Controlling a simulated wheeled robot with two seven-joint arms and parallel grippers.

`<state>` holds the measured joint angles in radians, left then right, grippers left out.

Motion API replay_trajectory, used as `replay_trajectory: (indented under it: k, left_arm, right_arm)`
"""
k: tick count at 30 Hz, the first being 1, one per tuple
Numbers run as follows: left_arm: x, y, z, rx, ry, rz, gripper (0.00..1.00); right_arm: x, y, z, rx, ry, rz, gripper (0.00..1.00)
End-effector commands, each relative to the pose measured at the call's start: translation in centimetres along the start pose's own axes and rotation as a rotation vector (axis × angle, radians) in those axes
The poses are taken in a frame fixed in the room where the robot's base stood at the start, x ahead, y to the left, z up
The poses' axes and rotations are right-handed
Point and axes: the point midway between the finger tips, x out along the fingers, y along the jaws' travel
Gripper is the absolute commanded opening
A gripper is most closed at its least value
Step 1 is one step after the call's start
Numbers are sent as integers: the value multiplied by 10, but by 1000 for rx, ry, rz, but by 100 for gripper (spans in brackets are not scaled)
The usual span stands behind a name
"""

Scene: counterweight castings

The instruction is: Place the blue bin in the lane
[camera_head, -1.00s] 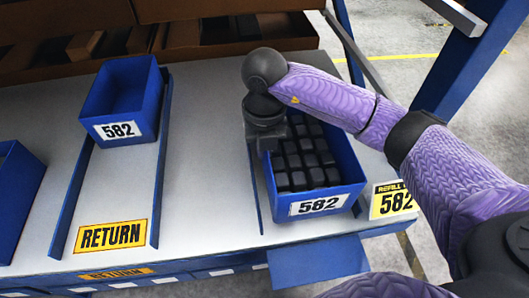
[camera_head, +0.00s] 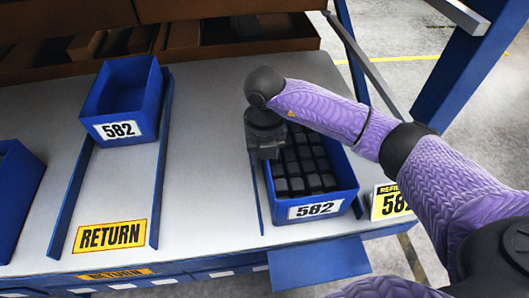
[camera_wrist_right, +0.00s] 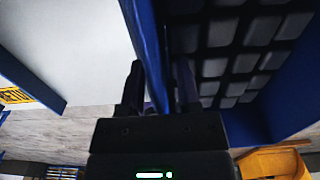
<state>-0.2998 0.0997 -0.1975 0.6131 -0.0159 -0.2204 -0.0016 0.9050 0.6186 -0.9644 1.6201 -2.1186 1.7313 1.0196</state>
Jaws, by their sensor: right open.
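The blue bin (camera_head: 347,198) labelled 582 is full of dark blocky castings (camera_head: 300,165). It lies at the front of the right-hand lane, beside a thin blue rail (camera_head: 256,190) on its left. My right gripper (camera_head: 268,152) is at the bin's left wall, pointing down. In the right wrist view its open fingers (camera_wrist_right: 160,80) stand on either side of the bin's wall (camera_wrist_right: 150,45); contact is unclear. The arm covers the bin's far part. My left gripper is not in view.
An empty blue bin (camera_head: 125,100) labelled 582 stands in the RETURN lane (camera_head: 110,237). Another blue bin (camera_head: 15,195) is at the left edge. A yellow refill sign (camera_head: 391,201) is right of the full bin. A blue post (camera_head: 455,75) stands at right. The grey surface between lanes is clear.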

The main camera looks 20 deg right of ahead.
Motion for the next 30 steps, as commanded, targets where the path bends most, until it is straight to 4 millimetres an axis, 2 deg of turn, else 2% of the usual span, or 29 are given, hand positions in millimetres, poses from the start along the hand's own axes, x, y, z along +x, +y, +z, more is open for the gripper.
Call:
replay_trajectory:
  k: [5,12,15,30]
  left_arm:
    - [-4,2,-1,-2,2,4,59]
    - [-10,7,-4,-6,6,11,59]
    - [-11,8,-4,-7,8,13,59]
    - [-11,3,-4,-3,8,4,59]
  right_arm:
    - [-10,0,1,0,-3,1,41]
    - [-62,0,1,0,-4,2,41]
    - [-74,0,0,1,-2,1,41]
    - [-78,0,0,0,0,0,41]
